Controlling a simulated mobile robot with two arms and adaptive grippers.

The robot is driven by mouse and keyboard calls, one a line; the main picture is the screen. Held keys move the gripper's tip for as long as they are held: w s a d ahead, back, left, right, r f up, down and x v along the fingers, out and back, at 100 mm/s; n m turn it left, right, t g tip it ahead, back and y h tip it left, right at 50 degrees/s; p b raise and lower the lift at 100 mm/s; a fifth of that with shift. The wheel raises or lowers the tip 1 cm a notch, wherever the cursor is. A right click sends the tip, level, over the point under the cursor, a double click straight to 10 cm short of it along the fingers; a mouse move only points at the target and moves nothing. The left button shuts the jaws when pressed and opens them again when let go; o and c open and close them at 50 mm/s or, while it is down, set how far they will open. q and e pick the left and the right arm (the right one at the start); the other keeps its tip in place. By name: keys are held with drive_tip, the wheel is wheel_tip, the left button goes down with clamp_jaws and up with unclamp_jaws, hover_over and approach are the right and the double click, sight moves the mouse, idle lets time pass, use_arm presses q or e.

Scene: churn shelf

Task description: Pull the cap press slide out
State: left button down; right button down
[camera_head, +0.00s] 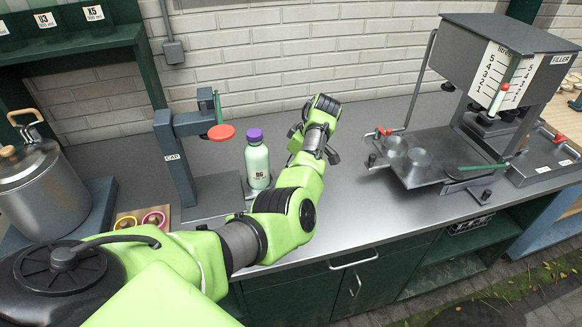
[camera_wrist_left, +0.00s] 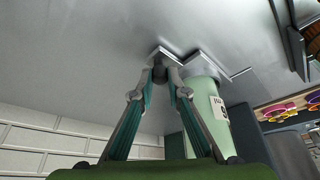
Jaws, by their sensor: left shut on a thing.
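The cap press (camera_head: 178,165) is a dark grey stand labelled CAP, with a red disc (camera_head: 221,132) on its arm. A pale green bottle (camera_head: 257,165) with a purple cap stands upright to the right of the press column, clear of the red disc. It stands on the slide plate, partly hidden by my arm. In the left wrist view the bottle (camera_wrist_left: 208,105) appears upside down beside the gripper. My left gripper (camera_wrist_left: 160,72) is shut at the small handle of the slide, close to the counter. Its fingertips are hidden in the head view. My right gripper is not in view.
A filler machine (camera_head: 500,75) with a tray stands at the right. A large pot (camera_head: 42,190) and a wooden board with pink and yellow rings (camera_head: 153,219) are at the left. The counter (camera_head: 350,200) between my left arm and the filler is clear.

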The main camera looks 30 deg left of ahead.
use_arm(q)
drive_tip(key=c, duration=2)
unclamp_jaws()
drive_tip(key=v, duration=1.2)
drive_tip(key=shift+r, duration=0.1)
drive_tip(key=shift+a, duration=0.1)
